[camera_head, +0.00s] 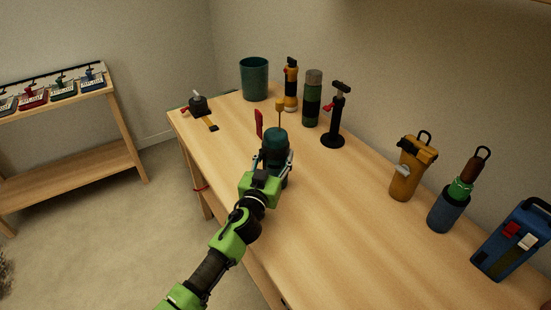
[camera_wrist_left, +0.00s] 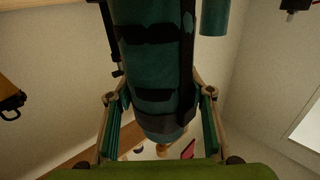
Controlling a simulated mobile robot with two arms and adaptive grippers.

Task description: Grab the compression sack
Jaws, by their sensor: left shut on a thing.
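The compression sack (camera_head: 275,141) is a teal roll with black straps, near the middle of the wooden table in the head view. In the left wrist view the sack (camera_wrist_left: 155,63) runs down from the top centre between the two fingers. My left gripper (camera_head: 274,166) is shut on it, with one finger on each side. The gripper and arm hide the sack's lower part in the head view, so I cannot tell whether it touches the table. My right gripper is not in view.
On the table (camera_head: 340,220) behind the sack stand a teal cup (camera_head: 254,78), a yellow-black flashlight (camera_head: 291,84), a green bottle (camera_head: 312,98) and a black pump (camera_head: 336,118). A yellow container (camera_head: 408,168), a blue cup (camera_head: 448,212) and a blue case (camera_head: 512,242) stand at right.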

